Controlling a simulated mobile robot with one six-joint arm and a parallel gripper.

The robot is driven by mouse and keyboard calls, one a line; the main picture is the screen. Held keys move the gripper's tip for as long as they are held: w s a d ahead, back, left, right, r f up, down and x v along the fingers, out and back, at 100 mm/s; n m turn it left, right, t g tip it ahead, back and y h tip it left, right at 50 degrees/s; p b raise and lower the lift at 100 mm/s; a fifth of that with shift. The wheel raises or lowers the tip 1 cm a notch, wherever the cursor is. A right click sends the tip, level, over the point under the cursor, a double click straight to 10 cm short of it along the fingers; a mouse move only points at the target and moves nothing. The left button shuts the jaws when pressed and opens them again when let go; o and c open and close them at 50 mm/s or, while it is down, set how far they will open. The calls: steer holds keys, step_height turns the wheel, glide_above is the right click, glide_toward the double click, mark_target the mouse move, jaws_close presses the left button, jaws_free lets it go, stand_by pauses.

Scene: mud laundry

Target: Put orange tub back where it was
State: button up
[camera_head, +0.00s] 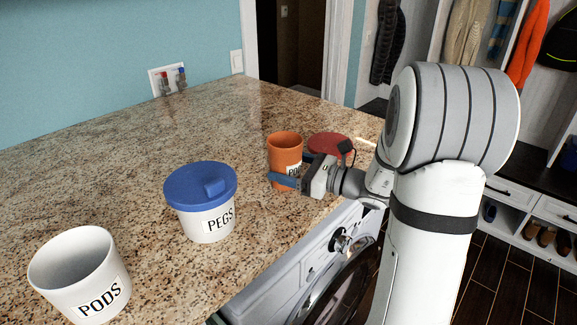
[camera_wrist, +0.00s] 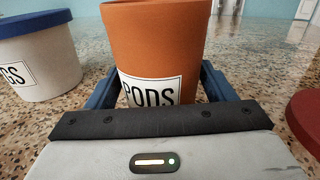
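The orange tub (camera_head: 285,150), an open cup shape with a "PODS" label, stands upright at the right part of the granite counter. It fills the middle of the wrist view (camera_wrist: 155,45); its lower edge is hidden behind my gripper there. My gripper (camera_head: 284,181) is low at the tub, with one blue finger on each side of it (camera_wrist: 160,80). The fingers lie close to the tub's walls, but whether they press on it cannot be told. I cannot tell whether the tub's base touches the counter.
A white tub marked "PEGS" (camera_head: 205,222) with a blue lid (camera_head: 200,184) stands to the left. A white open tub marked "PODS" (camera_head: 80,275) stands nearer left. A round red lid or tub (camera_head: 330,143) is close behind my gripper. The back left counter (camera_head: 120,145) is clear.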

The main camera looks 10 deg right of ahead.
steer(key=shift+o, duration=1.1)
steer(key=shift+r, duration=0.15)
steer(key=b+v, duration=0.2)
steer(key=v, duration=0.9)
steer(key=shift+d, duration=0.1)
steer(key=shift+s+d, duration=0.3)
steer(key=shift+d, duration=0.05)
